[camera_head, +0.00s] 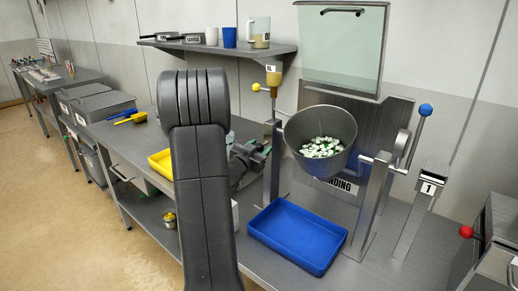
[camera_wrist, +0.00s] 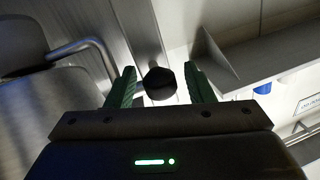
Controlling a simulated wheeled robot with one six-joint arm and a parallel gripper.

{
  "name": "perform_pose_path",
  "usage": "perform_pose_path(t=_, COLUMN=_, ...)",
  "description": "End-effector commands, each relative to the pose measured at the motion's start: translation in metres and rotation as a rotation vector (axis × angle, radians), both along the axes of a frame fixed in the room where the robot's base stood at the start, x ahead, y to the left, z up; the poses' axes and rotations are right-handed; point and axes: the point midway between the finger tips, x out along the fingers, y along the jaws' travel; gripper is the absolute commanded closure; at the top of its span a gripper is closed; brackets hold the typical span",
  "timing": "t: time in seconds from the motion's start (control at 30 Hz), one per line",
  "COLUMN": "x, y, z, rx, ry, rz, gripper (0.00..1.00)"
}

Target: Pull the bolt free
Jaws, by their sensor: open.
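My gripper (camera_head: 262,150) is below that knob in the head view, partly hidden behind my arm. In the wrist view my gripper (camera_wrist: 161,86) is open, with its two dark green fingers apart. A dark, roughly six-sided knob (camera_wrist: 160,82) shows between the fingers, at the end of a grey post. I cannot tell whether it is the bolt's knob in shadow, or whether the fingers touch it.
The drum holds white and green pieces. A blue tray (camera_head: 298,236) lies below it on the bench. A lever with a blue knob (camera_head: 425,110) stands right of the drum. A wall shelf (camera_head: 218,46) carries cups. In the wrist view a curved bar (camera_wrist: 88,47) shows at left.

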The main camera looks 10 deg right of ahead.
Motion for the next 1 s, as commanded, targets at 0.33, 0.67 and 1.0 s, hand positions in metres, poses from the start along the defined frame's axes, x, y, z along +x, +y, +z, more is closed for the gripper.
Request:
perform_pose_path(t=0.33, x=0.0, y=0.0, z=0.0, rx=0.0, ry=0.0, rz=0.0, gripper=1.0)
perform_pose_path(t=0.67, x=-0.02, y=0.027, z=-0.001, rx=-0.001, ry=0.0, rz=0.002, gripper=1.0)
perform_pose_path(t=1.0, x=-0.022, y=0.028, z=-0.001, rx=0.0, ry=0.003, rz=0.0, gripper=0.58)
